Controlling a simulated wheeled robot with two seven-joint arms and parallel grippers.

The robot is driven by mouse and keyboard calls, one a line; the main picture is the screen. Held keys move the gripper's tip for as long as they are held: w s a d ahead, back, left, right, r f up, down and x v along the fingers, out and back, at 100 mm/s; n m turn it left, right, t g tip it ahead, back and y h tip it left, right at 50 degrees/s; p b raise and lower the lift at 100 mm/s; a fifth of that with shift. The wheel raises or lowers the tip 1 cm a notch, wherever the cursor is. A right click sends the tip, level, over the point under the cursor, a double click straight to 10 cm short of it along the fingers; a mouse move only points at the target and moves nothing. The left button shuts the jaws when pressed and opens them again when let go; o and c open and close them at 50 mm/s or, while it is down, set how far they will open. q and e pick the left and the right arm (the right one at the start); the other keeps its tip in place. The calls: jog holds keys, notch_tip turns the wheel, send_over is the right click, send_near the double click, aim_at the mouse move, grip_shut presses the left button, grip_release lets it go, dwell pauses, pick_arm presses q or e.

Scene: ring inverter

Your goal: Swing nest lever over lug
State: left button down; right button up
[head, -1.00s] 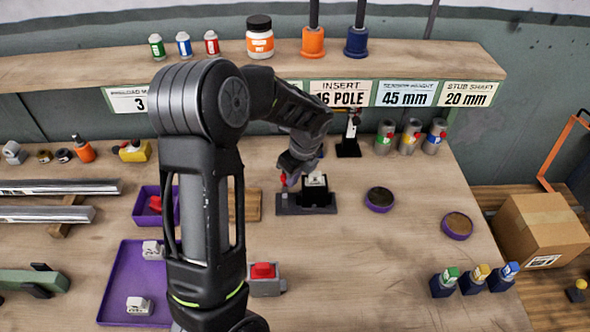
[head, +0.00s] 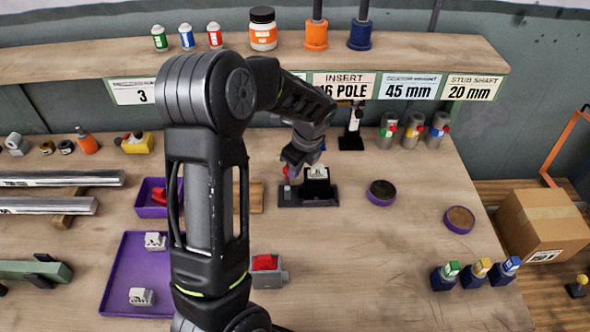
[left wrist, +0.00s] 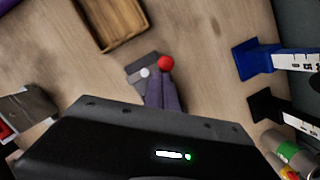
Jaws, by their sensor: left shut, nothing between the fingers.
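The nest is a dark fixture; its base plate (head: 325,200) lies on the bench, and a pale block (head: 316,174) sits in its black upright holder. A red lever knob (head: 288,171) shows at the nest's left, partly behind my gripper. It also shows in the left wrist view as a red ball (left wrist: 166,63). My left gripper (head: 289,168) is at the knob, its fingers shut and empty. In the left wrist view its fingers (left wrist: 162,92) are close beside the ball; contact is unclear. The camera housing hides most of the nest there. I cannot make out the lug. My right gripper is not in view.
A purple tray (head: 122,290) is at the left. Two round purple dishes (head: 382,193) sit to the right.

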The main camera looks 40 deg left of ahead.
aim_at(284, 168)
pick_arm(q)
jog(key=shift+a+n, duration=0.1)
jog(key=shift+n, duration=0.3)
jog(key=n, duration=0.1)
jog(key=a+n+g, duration=0.1)
jog(key=n, duration=0.3)
jog(key=a+n+g, duration=0.1)
jog(key=n, duration=0.2)
jog(key=shift+s+h, duration=0.15)
jog(key=shift+h, duration=0.25)
jog(key=n, duration=0.4)
jog(key=shift+s+a+g+h, duration=0.3)
jog(key=shift+s+h, duration=0.1)
jog(key=n, duration=0.3)
jog(key=shift+s+a+h+b, duration=0.1)
jog(key=shift+s+h+b, duration=0.2)
jog(key=shift+h+b, duration=0.1)
jog(key=shift+s, duration=0.1)
jog(key=shift+b+v, duration=0.35)
jog(key=shift+v, duration=3.6)
